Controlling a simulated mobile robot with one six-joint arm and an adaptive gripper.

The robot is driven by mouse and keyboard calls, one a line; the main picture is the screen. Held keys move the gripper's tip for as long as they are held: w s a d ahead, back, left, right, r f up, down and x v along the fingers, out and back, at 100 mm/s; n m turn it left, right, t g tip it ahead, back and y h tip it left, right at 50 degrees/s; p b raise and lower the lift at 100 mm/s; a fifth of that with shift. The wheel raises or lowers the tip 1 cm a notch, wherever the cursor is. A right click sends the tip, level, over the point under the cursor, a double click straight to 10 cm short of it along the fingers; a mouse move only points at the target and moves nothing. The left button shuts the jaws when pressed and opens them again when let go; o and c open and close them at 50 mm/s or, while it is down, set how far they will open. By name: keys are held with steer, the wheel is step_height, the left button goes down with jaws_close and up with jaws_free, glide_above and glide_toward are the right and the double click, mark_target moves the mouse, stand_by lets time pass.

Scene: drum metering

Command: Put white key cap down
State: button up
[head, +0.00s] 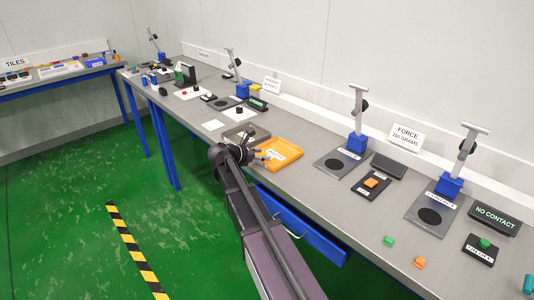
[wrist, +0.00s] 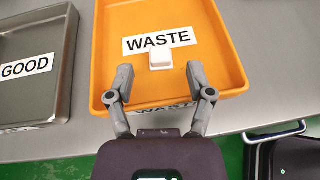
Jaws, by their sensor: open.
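The white key cap (wrist: 160,58) lies in the orange tray marked WASTE (wrist: 222,60), over the lower edge of its label, in the wrist view. My gripper (wrist: 160,82) is open. Its fingertips stand apart on either side, nearer than the cap, and do not touch it. In the head view my gripper (head: 262,156) is over the left part of the orange tray (head: 297,149); the cap is too small or hidden to make out there.
A grey metal tray marked GOOD (wrist: 62,80) stands left of the orange tray. Test stands line the bench's back, such as the one with a blue base (head: 357,143). A blue drawer (head: 310,228) sticks out below the bench front.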

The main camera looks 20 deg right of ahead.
steer(key=p+v, duration=0.3)
steer(key=v, duration=0.7)
steer(key=shift+p, duration=0.3)
steer(key=shift+s+f, duration=0.1)
steer(key=shift+s, duration=0.05)
steer(key=s+a+f+m+g+y, duration=0.1)
steer(key=s+a+f+m+y, duration=0.1)
steer(key=s+m, duration=0.4)
steer(key=s+a+f+m+g+y, duration=0.1)
steer(key=s+a+f+m+y, duration=0.1)
steer(key=s+f+m+y, duration=0.3)
steer(key=s+a+f+m+g+y, duration=0.1)
steer(key=s+a+f+m+y, duration=0.2)
steer(key=s+m+y, duration=0.3)
steer(key=s+f+m, duration=0.1)
steer(key=s+m, duration=0.2)
steer(key=s, duration=0.3)
steer(key=shift+f, duration=0.2)
stand_by(0.5)
steer(key=shift+d, duration=0.1)
steer(key=shift+c, duration=0.8)
